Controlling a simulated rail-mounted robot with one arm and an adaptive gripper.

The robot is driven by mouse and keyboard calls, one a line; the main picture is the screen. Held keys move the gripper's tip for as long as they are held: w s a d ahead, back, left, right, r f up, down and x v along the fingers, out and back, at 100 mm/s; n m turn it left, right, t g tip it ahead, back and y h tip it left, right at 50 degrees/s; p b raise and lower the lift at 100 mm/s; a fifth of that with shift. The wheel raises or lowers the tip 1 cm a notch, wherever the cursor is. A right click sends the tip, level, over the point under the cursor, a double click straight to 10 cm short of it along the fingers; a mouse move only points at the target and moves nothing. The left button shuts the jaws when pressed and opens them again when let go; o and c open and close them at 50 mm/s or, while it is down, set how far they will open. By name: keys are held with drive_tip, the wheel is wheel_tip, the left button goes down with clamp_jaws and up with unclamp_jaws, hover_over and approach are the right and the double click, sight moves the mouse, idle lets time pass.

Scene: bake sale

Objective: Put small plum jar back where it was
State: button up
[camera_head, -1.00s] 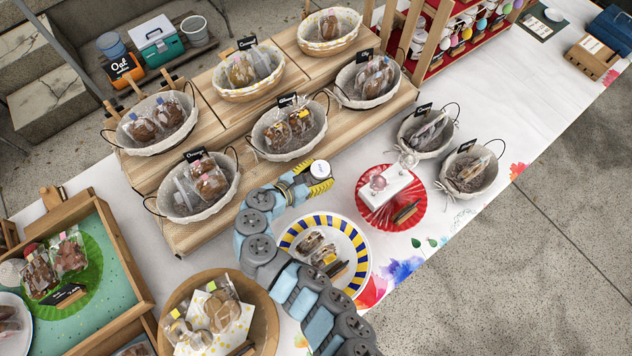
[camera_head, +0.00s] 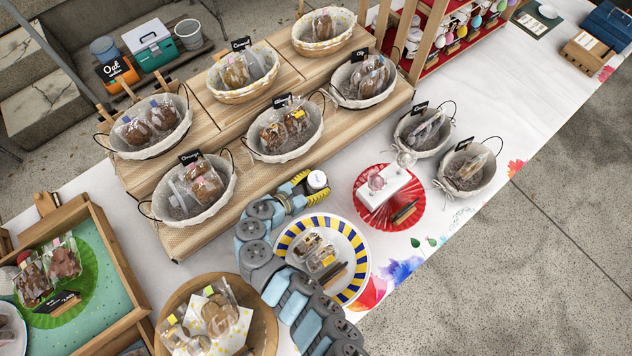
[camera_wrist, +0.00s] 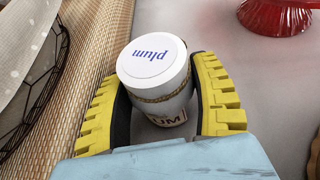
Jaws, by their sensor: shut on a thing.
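The small plum jar (camera_wrist: 154,75) has a white lid printed "plum" and a cord round its neck. In the wrist view it stands between the two yellow ribbed fingers of my gripper (camera_wrist: 165,110), which is shut on it. In the head view the jar (camera_head: 317,181) shows as a white lid at the tip of my gripper (camera_head: 308,187), by the front edge of the wooden stand. The jar's lower part is partly hidden by my gripper. I cannot tell whether its base touches the white tablecloth.
The wooden stand (camera_head: 200,238) with several baskets lies left of and behind the jar. A red stand (camera_head: 415,215) is to the right, and a blue-and-yellow rimmed plate (camera_head: 362,262) is in front. Bare tablecloth (camera_head: 345,165) lies between stand and red stand.

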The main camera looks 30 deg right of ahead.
sight(309, 187)
drive_tip(key=o, duration=1)
drive_tip(key=shift+c, duration=0.2)
drive_tip(key=shift+a+r, duration=0.3)
drive_tip(key=shift+a, duration=0.1)
drive_tip(key=o, duration=0.4)
drive_tip(key=shift+v, duration=1.6)
drive_tip(key=shift+o, duration=0.2)
drive_tip(key=shift+p, duration=0.3)
